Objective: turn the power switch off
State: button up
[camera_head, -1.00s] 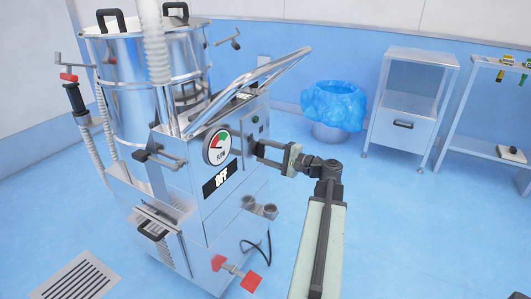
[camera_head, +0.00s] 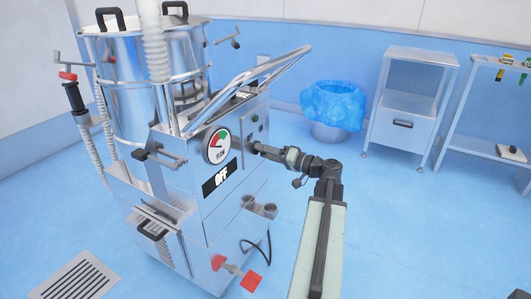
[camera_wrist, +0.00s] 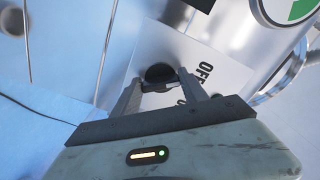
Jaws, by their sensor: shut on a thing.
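The power switch is a round black knob on the machine's steel front panel; it shows in the wrist view (camera_wrist: 160,73) between my fingertips. A plate beside it in the wrist view carries the letters "OFF" (camera_wrist: 205,70). In the head view my gripper (camera_head: 257,148) reaches the panel from the right, shut on the knob, which it mostly hides there. My gripper also shows in the wrist view (camera_wrist: 160,82). The machine's black display (camera_head: 221,178) reads "OFF". The dial above it, marked "FLOW" (camera_head: 218,147), has green and red zones.
A bin with a blue liner (camera_head: 333,104) and a steel cabinet (camera_head: 405,110) stand at the back right. A red-handled valve (camera_head: 250,282) sticks out low in front. The blue floor at right is clear.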

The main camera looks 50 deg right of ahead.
jog(key=shift+f+n, duration=0.1)
jog(key=shift+n, duration=0.8)
jog(key=o, duration=1.4)
jog(key=v, duration=0.7)
jog(key=shift+s+d, duration=0.1)
jog(key=shift+s, duration=0.25)
